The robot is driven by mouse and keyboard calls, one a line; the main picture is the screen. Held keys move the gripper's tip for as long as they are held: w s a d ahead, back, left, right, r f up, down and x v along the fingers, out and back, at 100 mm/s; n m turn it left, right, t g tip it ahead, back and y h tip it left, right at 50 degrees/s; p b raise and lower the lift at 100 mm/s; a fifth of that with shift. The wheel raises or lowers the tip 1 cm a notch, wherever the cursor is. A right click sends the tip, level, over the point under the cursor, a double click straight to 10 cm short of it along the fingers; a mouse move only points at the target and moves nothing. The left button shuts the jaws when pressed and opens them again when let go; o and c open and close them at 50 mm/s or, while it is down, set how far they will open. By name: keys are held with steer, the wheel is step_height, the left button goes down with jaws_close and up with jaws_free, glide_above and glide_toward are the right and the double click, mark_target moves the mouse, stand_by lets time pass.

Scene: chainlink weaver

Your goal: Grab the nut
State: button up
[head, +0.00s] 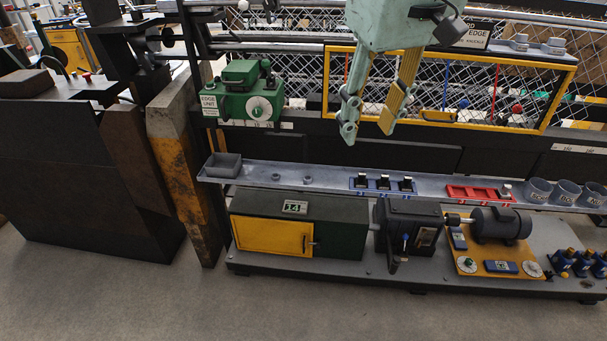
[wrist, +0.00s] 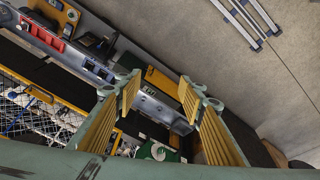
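Two small grey ring-like pieces, which look like nuts, lie on the long grey shelf in the head view: one nut (head: 276,177) at left and another nut (head: 307,180) just right of it. My gripper (head: 367,131) is open and empty, pointing down in front of the machine, above and to the right of the nuts. In the wrist view my gripper (wrist: 160,84) shows its yellow-padded fingers spread wide with nothing between them. The shelf (wrist: 150,105) shows beyond the fingertips; the nuts are too small to make out surely there.
A grey bin (head: 223,166) sits at the shelf's left end. A blue holder (head: 382,187) with black pieces, a red holder (head: 478,193) and several grey cups (head: 565,193) stand to the right. A green edge unit (head: 246,92) and yellow-framed mesh panel (head: 462,88) are behind.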

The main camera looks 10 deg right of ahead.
steer(key=w+f+n+b, duration=0.1)
steer(key=w+f, duration=0.3)
steer(key=w, duration=0.5)
steer(key=w+f+n+g, duration=0.1)
steer(key=w+f, duration=0.2)
steer(key=w, duration=0.6)
steer(key=w+f+n+b, duration=0.1)
steer(key=w+f, duration=0.3)
steer(key=w, duration=0.6)
steer(key=w+f+n+g, duration=0.1)
steer(key=w+f, duration=0.9)
steer(key=f, duration=0.3)
steer(key=w+f+n, duration=0.2)
steer(key=w+f, duration=0.8)
steer(key=f, duration=0.3)
steer(key=shift+w+d+f+g+b, duration=0.15)
steer(key=shift+w+f+g+b, duration=0.05)
steer(key=shift+w+g+b, duration=0.2)
steer(key=shift+f+b, duration=0.8)
steer(key=shift+f, duration=3.5)
